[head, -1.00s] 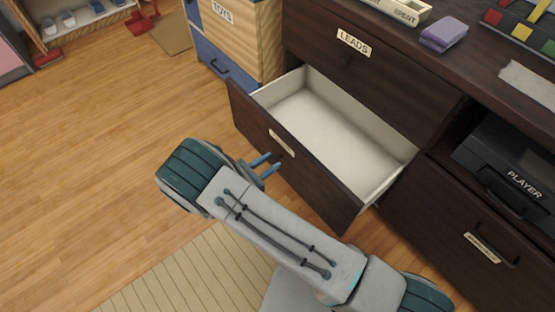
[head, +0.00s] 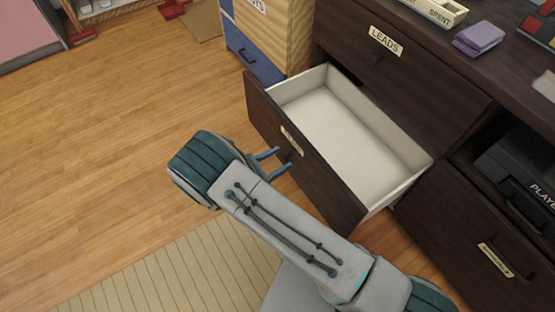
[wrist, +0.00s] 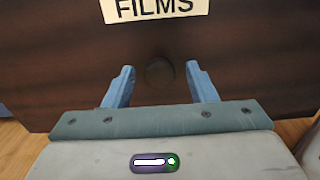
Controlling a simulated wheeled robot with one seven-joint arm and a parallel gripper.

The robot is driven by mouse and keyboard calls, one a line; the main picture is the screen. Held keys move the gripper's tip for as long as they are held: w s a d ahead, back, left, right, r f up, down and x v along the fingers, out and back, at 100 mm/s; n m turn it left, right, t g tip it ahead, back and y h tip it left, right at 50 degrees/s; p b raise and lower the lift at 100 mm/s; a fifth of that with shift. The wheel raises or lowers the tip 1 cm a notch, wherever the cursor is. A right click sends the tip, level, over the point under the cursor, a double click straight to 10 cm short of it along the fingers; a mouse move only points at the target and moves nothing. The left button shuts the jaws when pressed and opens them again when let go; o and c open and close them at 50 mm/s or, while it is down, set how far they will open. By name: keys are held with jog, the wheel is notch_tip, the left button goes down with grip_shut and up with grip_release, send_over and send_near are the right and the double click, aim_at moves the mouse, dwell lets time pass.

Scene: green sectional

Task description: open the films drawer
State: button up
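The films drawer (head: 312,165) is dark brown with a pale, empty inside, and it is pulled well out of the cabinet below the LEADS drawer. Its FILMS label (wrist: 155,8) shows at the top of the wrist view. A round dark knob (wrist: 160,73) sits on its front below the label. My gripper (wrist: 162,84) is open, with its blue fingers on either side of the knob in the picture and clear of it. In the head view my gripper (head: 278,161) is at the drawer's front; the exact gap to the front is hard to tell.
The LEADS drawer (head: 385,65) above is shut. A black player (head: 515,165) sits in an open bay at right, above another labelled drawer (head: 470,235). A wooden and blue cabinet (head: 270,40) stands behind. Open wood floor (head: 120,130) and a striped rug (head: 170,270) lie at left.

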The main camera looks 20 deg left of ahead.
jog(key=p+v, duration=0.2)
jog(key=v, duration=1.2)
jog(key=shift+p, duration=0.35)
jog(key=shift+d, duration=0.15)
